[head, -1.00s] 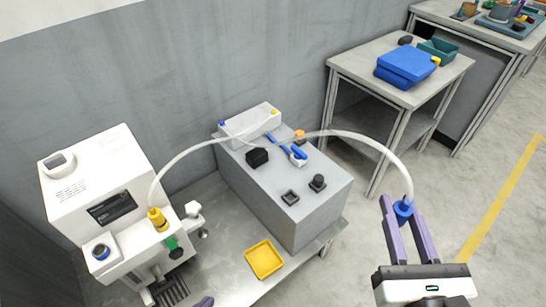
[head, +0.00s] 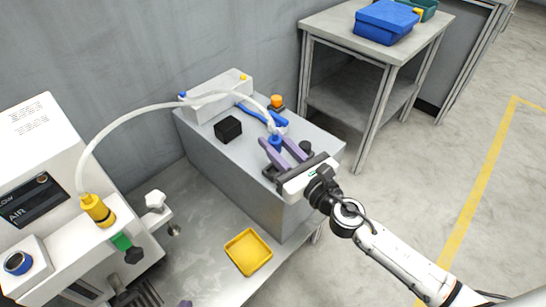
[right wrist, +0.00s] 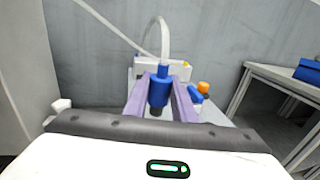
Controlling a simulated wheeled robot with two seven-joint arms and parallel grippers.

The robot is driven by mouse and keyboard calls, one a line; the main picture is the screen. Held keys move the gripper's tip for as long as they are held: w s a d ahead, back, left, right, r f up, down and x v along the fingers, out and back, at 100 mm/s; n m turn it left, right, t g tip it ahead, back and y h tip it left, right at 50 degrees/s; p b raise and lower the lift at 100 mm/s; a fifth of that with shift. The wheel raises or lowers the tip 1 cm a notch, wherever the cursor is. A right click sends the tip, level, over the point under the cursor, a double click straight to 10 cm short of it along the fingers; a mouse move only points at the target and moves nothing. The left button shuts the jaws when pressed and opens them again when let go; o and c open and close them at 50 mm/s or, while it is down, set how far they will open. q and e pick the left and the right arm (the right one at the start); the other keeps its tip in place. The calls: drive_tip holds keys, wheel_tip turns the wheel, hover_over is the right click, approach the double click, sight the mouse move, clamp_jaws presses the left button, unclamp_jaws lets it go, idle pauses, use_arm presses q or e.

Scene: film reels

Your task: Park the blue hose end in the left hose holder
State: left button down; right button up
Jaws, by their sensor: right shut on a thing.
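The blue hose end (head: 275,142) is held between the purple fingers of my right gripper (head: 284,150), over the right part of the grey cabinet top. In the right wrist view the blue hose end (right wrist: 159,88) hangs upright between the fingers, with a dark tip below. A pale hose (head: 140,112) arches from it to the yellow fitting on the white machine. A white block (head: 218,97) at the cabinet's back has a blue mark at its left end and a yellow one at its right. I cannot tell which part is the left hose holder. Only a purple tip of my left gripper (head: 186,303) shows.
On the grey cabinet (head: 225,165) stand a black box (head: 228,129), an orange-topped knob (head: 276,101) and a blue tool (head: 262,115). A yellow tray (head: 248,252) lies on the metal table in front. The white machine (head: 40,160) stands left.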

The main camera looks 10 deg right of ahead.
drive_tip(key=shift+w+a+f, duration=0.15)
drive_tip(key=shift+w+f, duration=0.2)
drive_tip(key=shift+f, duration=0.1)
drive_tip(key=shift+f+b, duration=0.9)
drive_tip(key=shift+b, duration=0.25)
drive_tip(key=shift+f+b, duration=1.6)
drive_tip(key=shift+f, duration=0.2)
use_arm(q)
drive_tip(key=f, duration=0.2)
drive_tip(key=shift+w+d+f+n+t, duration=0.2)
drive_tip(key=shift+d+f+n+t, duration=0.1)
drive_tip(key=shift+f+b, duration=0.6)
drive_tip(key=shift+b, duration=0.1)
use_arm(e)
drive_tip(key=shift+f, duration=0.55)
